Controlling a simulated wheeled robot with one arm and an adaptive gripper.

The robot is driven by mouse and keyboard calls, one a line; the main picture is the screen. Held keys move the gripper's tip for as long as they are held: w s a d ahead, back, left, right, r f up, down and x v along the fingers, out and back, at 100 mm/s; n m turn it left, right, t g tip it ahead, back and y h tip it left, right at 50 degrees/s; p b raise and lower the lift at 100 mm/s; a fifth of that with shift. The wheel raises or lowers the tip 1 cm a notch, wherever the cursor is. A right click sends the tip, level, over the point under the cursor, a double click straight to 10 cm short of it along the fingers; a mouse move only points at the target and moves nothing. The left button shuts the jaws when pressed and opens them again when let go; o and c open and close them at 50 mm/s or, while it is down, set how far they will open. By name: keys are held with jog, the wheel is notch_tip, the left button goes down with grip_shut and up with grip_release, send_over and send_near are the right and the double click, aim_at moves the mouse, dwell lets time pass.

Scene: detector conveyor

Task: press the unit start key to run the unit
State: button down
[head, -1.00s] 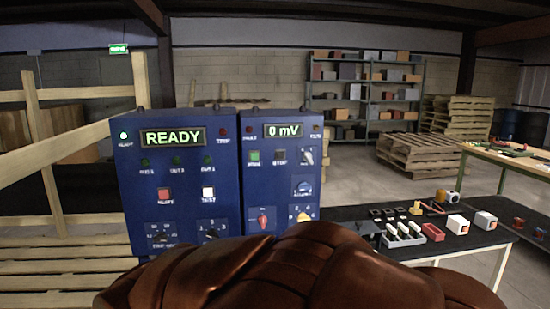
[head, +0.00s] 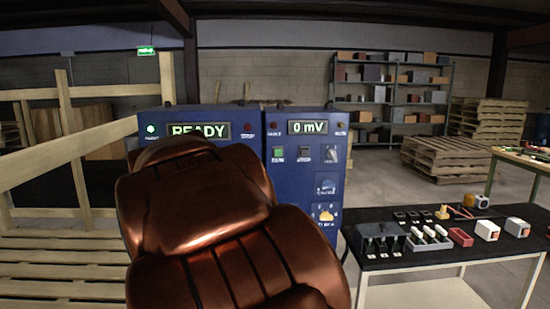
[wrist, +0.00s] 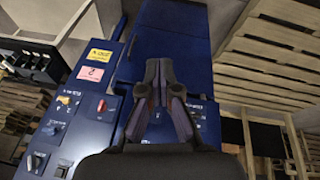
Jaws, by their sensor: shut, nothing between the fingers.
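Two blue control cabinets stand side by side. The left cabinet (head: 128,195) has a lit READY display (head: 198,130); my arm hides most of its lower front. The right cabinet (head: 333,172) has a 0 mV display (head: 308,127), a green key (head: 278,153) and a dark key (head: 304,153); their small labels are too blurred to read. My gripper (wrist: 160,68) is shut and empty in the wrist view, in front of the blue cabinets. In the head view my arm hides it. I cannot tell whether it touches anything.
A dark-topped table (head: 400,262) with small parts, a red bin (head: 460,237) and white boxes stands right of the cabinets. Wooden rails (head: 70,120) and slats lie left. A shelf rack (head: 392,92) and stacked pallets (head: 445,157) stand behind.

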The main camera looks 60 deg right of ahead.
aim_at(278, 155)
jog(key=w+d+r+m+h+b, duration=0.1)
jog(key=d+r, duration=0.4)
jog(key=d, duration=0.5)
jog(key=w+d+r+m+h, duration=0.2)
jog(key=d+r+m+h, duration=0.1)
jog(key=d, duration=0.8)
jog(key=w+d+r+m+h+b, duration=0.1)
jog(key=d+r+m+h, duration=0.2)
jog(key=d+r, duration=0.4)
jog(key=d+m, duration=0.1)
jog(key=d, duration=0.3)
jog(key=shift+w+r+b, duration=0.15)
jog(key=shift+w+b, duration=0.15)
jog(key=shift+b, duration=0.05)
jog(key=shift+w+d, duration=0.1)
jog(key=shift+d, duration=0.05)
jog(key=shift+w+d+p, duration=1.2)
jog(key=shift+w+d, duration=0.15)
jog(key=shift+d, duration=0.3)
jog(key=shift+w+d+p, duration=1.2)
jog(key=shift+w+d, duration=0.1)
jog(key=shift+d, duration=0.3)
jog(key=shift+d, duration=0.1)
